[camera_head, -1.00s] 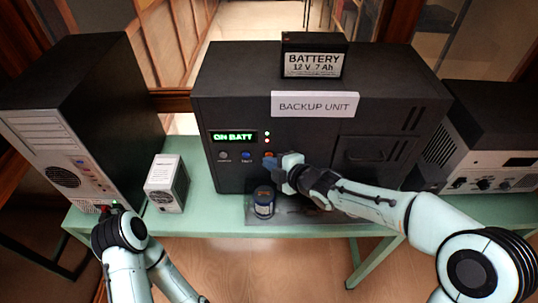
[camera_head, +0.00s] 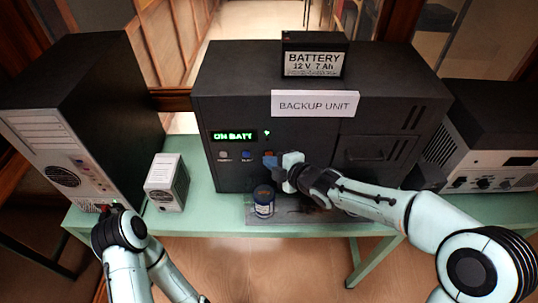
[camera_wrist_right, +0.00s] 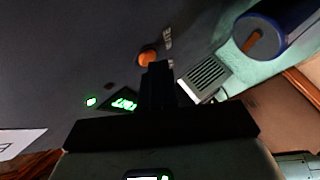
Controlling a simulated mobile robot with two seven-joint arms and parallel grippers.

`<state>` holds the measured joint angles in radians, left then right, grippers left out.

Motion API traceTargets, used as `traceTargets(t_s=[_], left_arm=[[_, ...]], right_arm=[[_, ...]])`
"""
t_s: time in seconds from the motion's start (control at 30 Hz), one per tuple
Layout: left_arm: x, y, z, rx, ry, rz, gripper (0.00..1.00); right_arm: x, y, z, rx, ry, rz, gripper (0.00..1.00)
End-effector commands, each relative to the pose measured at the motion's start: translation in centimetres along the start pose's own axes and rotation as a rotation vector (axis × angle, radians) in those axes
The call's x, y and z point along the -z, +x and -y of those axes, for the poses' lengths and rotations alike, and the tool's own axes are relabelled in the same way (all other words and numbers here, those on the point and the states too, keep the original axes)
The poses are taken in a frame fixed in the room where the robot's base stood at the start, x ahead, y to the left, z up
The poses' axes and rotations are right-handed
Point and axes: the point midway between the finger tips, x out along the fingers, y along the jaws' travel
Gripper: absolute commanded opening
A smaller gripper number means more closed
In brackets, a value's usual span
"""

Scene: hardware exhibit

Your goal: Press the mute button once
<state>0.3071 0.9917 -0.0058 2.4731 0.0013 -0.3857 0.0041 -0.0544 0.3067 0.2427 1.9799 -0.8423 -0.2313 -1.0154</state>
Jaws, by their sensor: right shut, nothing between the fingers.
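The backup unit (camera_head: 300,125) is a large dark box with a lit green display (camera_head: 233,135) reading ON BATT. Below it is a row of round buttons. The orange mute button (camera_wrist_right: 148,58) shows in the right wrist view, its label partly covered. It also shows in the head view (camera_head: 268,154), just above my fingertips. My right gripper (camera_head: 270,161) is shut and empty at the button; its fingers (camera_wrist_right: 158,68) overlap the button's edge in the wrist view. I cannot tell whether they touch it. My left gripper (camera_head: 104,210) is by the computer tower, its fingers unclear.
Grey and blue buttons (camera_head: 246,155) sit left of the mute button. A blue jar (camera_head: 263,201) stands below my right gripper. A small white box (camera_head: 167,183), the computer tower (camera_head: 75,120) and another device (camera_head: 490,140) share the green table (camera_head: 215,217). A battery (camera_head: 313,57) sits on top.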

Motion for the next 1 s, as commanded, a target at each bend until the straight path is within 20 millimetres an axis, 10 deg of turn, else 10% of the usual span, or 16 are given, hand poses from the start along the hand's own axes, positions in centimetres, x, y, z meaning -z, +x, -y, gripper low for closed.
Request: traceTargets(t_s=[1.0], left_arm=[[-1.5, 4.0, 2.0, 0.009, -0.009, 0.024, 0.43]], right_arm=[[2.8, -3.8, 3.1, 0.001, 0.0, -0.001, 0.0]])
